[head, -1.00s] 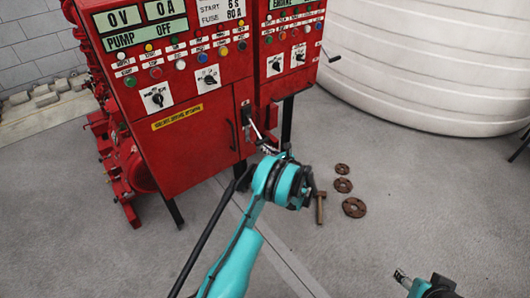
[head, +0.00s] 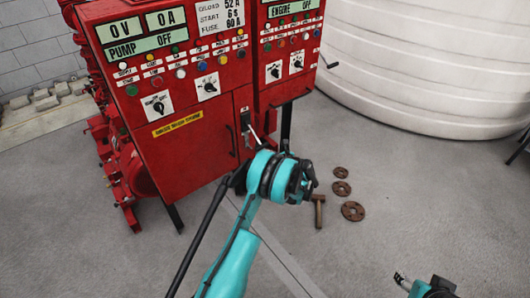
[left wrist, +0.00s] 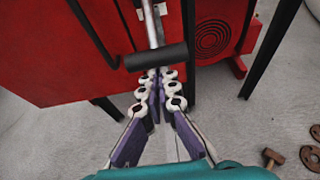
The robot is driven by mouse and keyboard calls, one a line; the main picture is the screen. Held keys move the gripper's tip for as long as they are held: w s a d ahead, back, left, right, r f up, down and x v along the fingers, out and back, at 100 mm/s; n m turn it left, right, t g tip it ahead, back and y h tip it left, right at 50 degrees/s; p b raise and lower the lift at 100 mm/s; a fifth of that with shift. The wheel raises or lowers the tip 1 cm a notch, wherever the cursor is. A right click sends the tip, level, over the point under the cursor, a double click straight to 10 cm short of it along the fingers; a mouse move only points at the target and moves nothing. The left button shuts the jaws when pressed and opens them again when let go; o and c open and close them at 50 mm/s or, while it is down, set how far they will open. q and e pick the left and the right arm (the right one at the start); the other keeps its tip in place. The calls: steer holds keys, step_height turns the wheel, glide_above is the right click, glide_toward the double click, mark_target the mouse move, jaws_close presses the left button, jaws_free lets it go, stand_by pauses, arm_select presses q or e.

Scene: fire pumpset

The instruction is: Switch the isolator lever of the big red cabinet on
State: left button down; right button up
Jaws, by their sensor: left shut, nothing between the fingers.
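The big red cabinet (head: 205,160) stands at the left in the head view, its displays reading 0 V, 0 A and PUMP OFF. Its isolator lever (head: 255,132) sticks out from a dark plate low on the right of its front. In the left wrist view the lever is a metal rod with a dark crossbar handle (left wrist: 155,56). My left gripper (left wrist: 157,76) is shut and empty, its fingertips just below the crossbar in that picture; I cannot tell whether they touch it. In the head view my wrist hides its fingers. My right gripper (head: 402,281) is at the bottom right, its jaws unclear.
A second red cabinet (head: 290,75) marked ENGINE OFF adjoins on the right. A hammer (head: 318,210) and several rusty flanges (head: 353,211) lie on the floor. A large white tank (head: 430,70) stands behind. The grey floor at the front is mostly clear.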

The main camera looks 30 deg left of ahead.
arm_select(q)
step_height(320, 180, up, 17)
steer(key=g+h+p, duration=0.4)
steer(key=h+p, duration=0.5)
steer(key=p, duration=0.4)
steer(key=shift+w+a+h+p, duration=0.15)
steer(key=shift+a+h+p, duration=0.15)
steer(key=shift+a+h, duration=0.1)
steer(key=shift+r, duration=0.1)
steer(key=s+d+f+b, duration=0.1)
steer(key=d+f+b, duration=0.1)
steer(key=d, duration=0.2)
steer(key=a+p+v, duration=0.1)
steer(key=p+v, duration=0.1)
steer(key=v, duration=0.7)
steer(key=shift+r+p, duration=0.3)
steer(key=shift+r, duration=0.15)
